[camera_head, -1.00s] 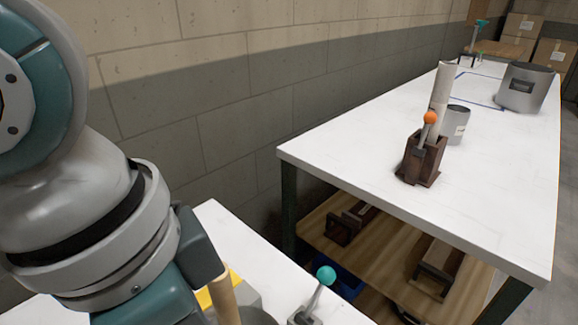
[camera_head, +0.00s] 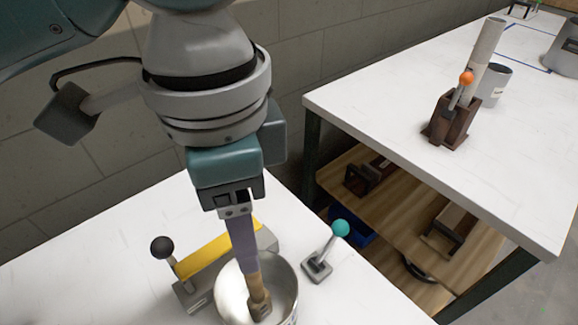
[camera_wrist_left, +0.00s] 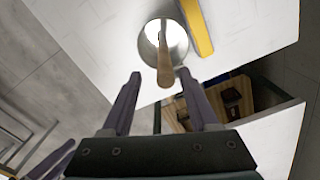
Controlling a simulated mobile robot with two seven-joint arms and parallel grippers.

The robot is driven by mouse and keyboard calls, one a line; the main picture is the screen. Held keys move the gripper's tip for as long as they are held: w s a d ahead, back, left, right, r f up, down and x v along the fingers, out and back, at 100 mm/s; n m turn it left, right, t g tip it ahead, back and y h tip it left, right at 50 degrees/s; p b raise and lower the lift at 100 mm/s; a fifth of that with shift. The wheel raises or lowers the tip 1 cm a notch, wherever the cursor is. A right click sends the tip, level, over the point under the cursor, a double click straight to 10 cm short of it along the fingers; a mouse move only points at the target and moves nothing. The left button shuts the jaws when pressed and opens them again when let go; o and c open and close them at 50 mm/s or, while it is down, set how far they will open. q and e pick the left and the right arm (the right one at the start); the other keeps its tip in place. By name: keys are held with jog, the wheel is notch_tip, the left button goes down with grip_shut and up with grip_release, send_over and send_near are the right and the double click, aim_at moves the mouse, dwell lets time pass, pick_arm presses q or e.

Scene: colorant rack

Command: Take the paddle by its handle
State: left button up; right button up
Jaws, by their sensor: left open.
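The paddle (camera_head: 259,296) is a wooden stick standing tilted in a grey metal pot (camera_head: 286,272) on the near white table. In the left wrist view the paddle handle (camera_wrist_left: 164,65) points up toward me, its end between the two fingertips. My left gripper (camera_head: 248,262) hangs over the pot, and its purple fingers also show in the left wrist view (camera_wrist_left: 159,76). The fingers are open, one on each side of the handle, with gaps visible. In the head view a finger hides the upper part of the handle.
A yellow bar on a grey stand (camera_head: 218,254) with a black knob (camera_head: 162,247) is left of the pot. A teal-knobbed lever (camera_head: 340,228) stands to its right. A second white table (camera_head: 400,110) holds a brown rack (camera_head: 452,122) with an orange-knobbed lever.

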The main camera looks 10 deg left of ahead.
aim_at(254, 283)
pick_arm(q)
notch_tip(254, 283, down, 8)
jog(key=shift+w+a, duration=0.2)
jog(key=shift+w, duration=0.1)
grip_shut()
dwell(0.5)
dwell(0.9)
